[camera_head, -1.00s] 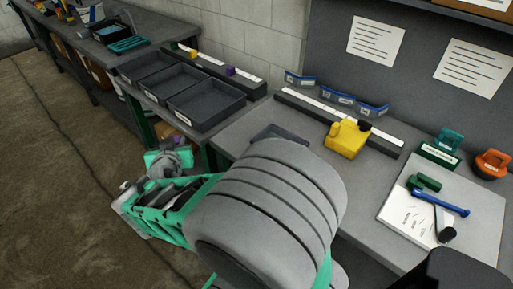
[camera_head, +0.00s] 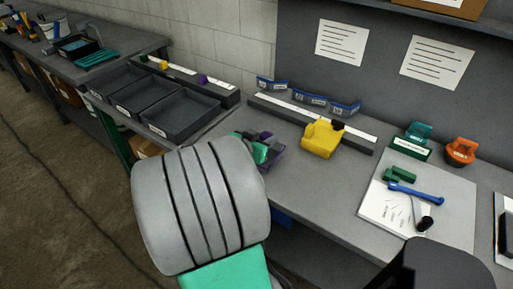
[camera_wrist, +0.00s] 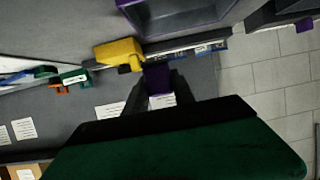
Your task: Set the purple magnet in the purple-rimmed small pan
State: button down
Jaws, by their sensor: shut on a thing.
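In the wrist view, my gripper (camera_wrist: 155,88) is shut on the purple magnet (camera_wrist: 158,80), which shows between the dark fingers. The purple-rimmed small pan (camera_wrist: 127,4) is at the top of that view, apart from the magnet, and its inside looks empty. In the head view, the pan (camera_head: 277,153) sits on the near left part of the bench, largely hidden by my gripper (camera_head: 262,147). I cannot tell the exact height of the magnet above the pan.
A yellow block-like tool (camera_head: 322,138) stands right of the pan, before a rail (camera_head: 300,117) and blue labelled holders (camera_head: 310,99). Dark trays (camera_head: 180,117) are on the left bench. Green (camera_head: 410,150) and orange (camera_head: 461,151) items stand at right. The front middle bench is clear.

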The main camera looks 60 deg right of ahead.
jog(key=w+d+f, duration=0.1)
jog(key=f, duration=0.1)
jog(key=w+d+f, duration=0.1)
jog(key=w+f, duration=0.1)
jog(key=w+d+f, duration=0.1)
jog(key=d+f, duration=0.1)
jog(key=shift+w, duration=0.35)
jog(key=f, duration=0.3)
jog(key=shift+w+d+f+p, duration=0.15)
jog(key=shift+w+d+p, duration=0.1)
jog(key=shift+p, duration=0.15)
jog(key=shift+f+b, duration=0.35)
jog(key=shift+f, duration=0.1)
jog(key=c, duration=1.1)
grip_release()
jog(key=shift+a+r, duration=0.1)
jog(key=shift+o, duration=0.2)
